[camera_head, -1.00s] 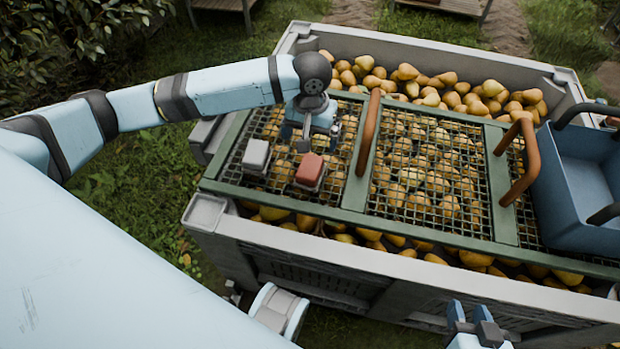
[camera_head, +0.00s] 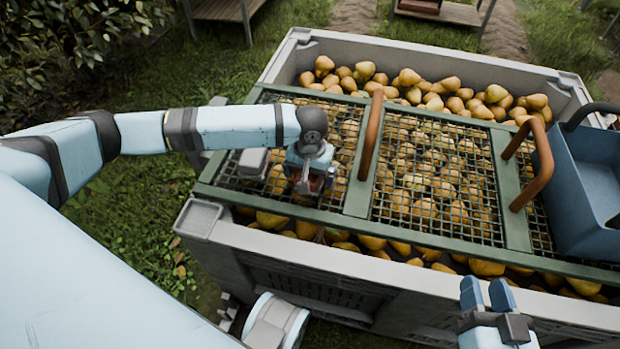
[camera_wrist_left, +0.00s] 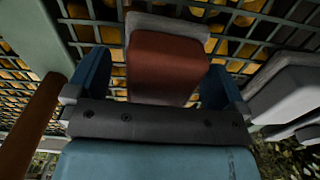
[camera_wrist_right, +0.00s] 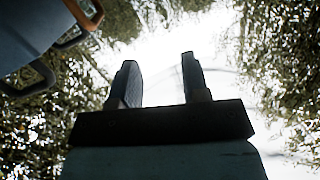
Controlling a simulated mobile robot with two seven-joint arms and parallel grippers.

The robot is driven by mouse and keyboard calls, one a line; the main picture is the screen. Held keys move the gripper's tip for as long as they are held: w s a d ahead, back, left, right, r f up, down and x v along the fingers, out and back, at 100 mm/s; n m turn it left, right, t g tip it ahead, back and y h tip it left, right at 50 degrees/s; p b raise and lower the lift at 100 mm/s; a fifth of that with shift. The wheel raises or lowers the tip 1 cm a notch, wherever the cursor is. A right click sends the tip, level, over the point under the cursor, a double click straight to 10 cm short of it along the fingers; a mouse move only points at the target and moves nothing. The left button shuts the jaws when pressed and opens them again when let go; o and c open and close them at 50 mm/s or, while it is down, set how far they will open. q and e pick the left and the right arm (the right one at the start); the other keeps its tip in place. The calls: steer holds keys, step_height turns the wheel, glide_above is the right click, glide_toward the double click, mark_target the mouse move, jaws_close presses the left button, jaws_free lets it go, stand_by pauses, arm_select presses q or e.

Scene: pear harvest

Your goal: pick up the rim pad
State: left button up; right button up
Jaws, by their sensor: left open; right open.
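A red-brown pad with a grey edge (camera_wrist_left: 165,60) shows in the left wrist view between the two blue fingers of my left gripper (camera_wrist_left: 155,82). The fingers are open, one on each side of it; I cannot tell whether they touch it. In the head view my left gripper (camera_head: 305,184) is over this pad on the mesh and hides most of it. A grey pad (camera_head: 252,162) lies on the mesh just left of it. Which pad is the rim pad is not marked. My right gripper (camera_head: 487,293) is open and empty in front of the bin.
A grey bin (camera_head: 430,62) full of pears (camera_head: 440,82) carries a green frame with mesh (camera_head: 356,198). Brown handles (camera_head: 371,135) rise from the frame, one right beside my left gripper. A blue tote (camera_head: 590,190) stands at the right. Grass lies left of the bin.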

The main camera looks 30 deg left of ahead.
arm_select(q)
steer(key=c, duration=1)
arm_select(e)
steer(key=shift+r, duration=0.1)
arm_select(q)
steer(key=shift+c, duration=0.2)
steer(key=shift+r, duration=0.3)
step_height(320, 180, up, 10)
steer(key=p, duration=0.4)
steer(key=shift+r, duration=0.15)
step_height(320, 180, up, 9)
steer(key=p, duration=0.2)
arm_select(e)
steer(key=s+d+f+g+h, duration=0.2)
steer(key=d+f+g+h, duration=0.1)
steer(key=f, duration=0.3)
steer(key=shift+s+d+f+g, duration=0.3)
steer(key=shift+d+g, duration=0.05)
steer(key=shift+g, duration=0.05)
